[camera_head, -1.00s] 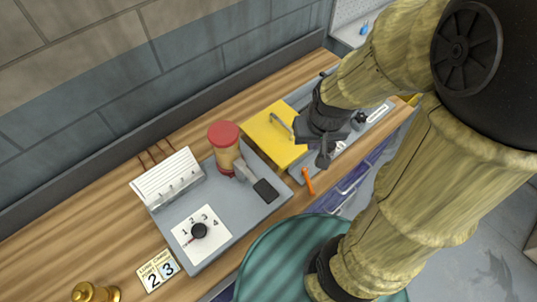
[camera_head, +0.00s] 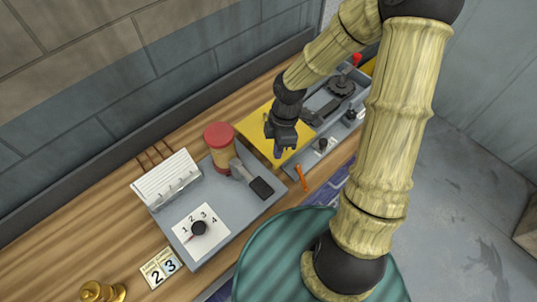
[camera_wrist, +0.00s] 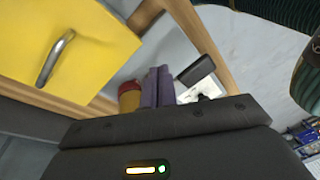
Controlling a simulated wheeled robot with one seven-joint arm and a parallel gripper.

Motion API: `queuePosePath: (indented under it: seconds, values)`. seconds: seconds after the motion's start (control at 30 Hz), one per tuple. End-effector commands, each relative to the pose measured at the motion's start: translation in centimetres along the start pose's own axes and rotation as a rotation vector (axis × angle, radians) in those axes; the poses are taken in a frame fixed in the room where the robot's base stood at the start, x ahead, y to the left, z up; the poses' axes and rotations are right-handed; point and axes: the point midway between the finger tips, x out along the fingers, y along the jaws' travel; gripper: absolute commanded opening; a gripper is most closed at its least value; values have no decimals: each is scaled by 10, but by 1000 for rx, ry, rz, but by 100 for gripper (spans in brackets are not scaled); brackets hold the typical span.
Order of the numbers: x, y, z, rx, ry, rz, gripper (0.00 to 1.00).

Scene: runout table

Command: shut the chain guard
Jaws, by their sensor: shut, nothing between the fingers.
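The chain guard (camera_head: 252,126) is a yellow panel at the near-left end of a grey housing (camera_head: 312,152) on the bench. Dark gears (camera_head: 341,86) to its right are uncovered. My gripper (camera_head: 279,152) is shut and empty, pointing down over the guard's front part; I cannot tell whether it touches it. In the wrist view the guard (camera_wrist: 95,35) fills the upper left, with its metal bar handle (camera_wrist: 55,58) left of my shut fingers (camera_wrist: 157,87). In the head view the handle is mostly hidden by my gripper.
Left of the guard are a red-lidded jar (camera_head: 218,134) and a grey panel with a numbered dial (camera_head: 199,228). A red knob (camera_head: 356,59) stands beyond the gears.

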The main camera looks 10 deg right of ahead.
Motion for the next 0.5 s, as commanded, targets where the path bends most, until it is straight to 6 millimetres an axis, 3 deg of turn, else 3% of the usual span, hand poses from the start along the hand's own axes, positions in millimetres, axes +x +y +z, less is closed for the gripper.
queuePosePath:
  seconds: [0.1,0.2,0.5]
  values:
    - [1,13,-15,-274,85,-8,0]
    - [0,21,-23,-435,130,12,0]
    - [-1,27,-28,-535,151,30,0]
